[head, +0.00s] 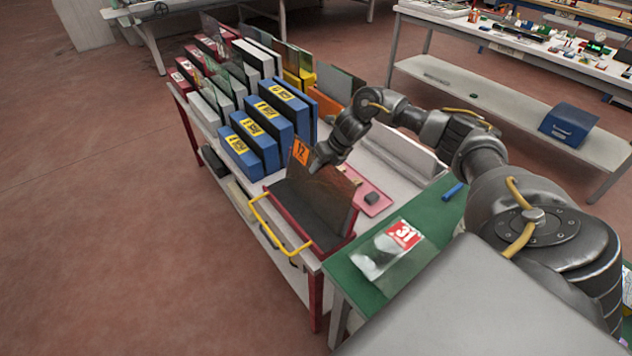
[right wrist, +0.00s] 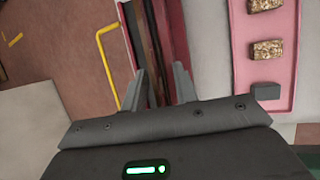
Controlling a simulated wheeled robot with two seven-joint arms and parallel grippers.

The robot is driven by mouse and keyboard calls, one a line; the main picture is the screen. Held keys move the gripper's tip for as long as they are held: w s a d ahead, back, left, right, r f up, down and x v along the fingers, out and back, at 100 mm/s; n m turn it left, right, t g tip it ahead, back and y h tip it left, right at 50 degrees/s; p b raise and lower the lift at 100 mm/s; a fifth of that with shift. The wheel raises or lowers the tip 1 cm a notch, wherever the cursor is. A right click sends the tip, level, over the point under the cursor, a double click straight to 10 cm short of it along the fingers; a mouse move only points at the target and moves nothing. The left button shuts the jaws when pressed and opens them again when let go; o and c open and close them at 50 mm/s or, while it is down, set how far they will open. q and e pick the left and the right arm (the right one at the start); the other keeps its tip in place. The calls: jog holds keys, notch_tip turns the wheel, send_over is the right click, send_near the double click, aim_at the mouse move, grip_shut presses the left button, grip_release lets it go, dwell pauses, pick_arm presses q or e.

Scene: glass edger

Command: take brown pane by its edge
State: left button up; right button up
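The brown pane (head: 328,188) stands leaning in a dark rack with red ends (head: 304,218) at the near end of the cart. An orange label marked 12 (head: 301,152) is at its upper left corner. My right gripper (head: 318,160) is at the pane's top edge in the head view. In the right wrist view its two fingers (right wrist: 160,88) are apart, with dark and brown upright edges running up between them. I cannot tell whether either finger touches the pane. My left gripper is not in view.
Blue binders (head: 268,125) and more panes and folders stand behind the rack on the cart. A pink tray (head: 372,199) with small blocks lies right of it. A yellow handle (head: 262,222) sticks out in front. A clear pane with a red label (head: 392,252) lies on the green table (head: 350,284).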

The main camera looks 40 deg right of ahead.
grip_shut()
jog(key=shift+r, duration=0.1)
dwell(1.3)
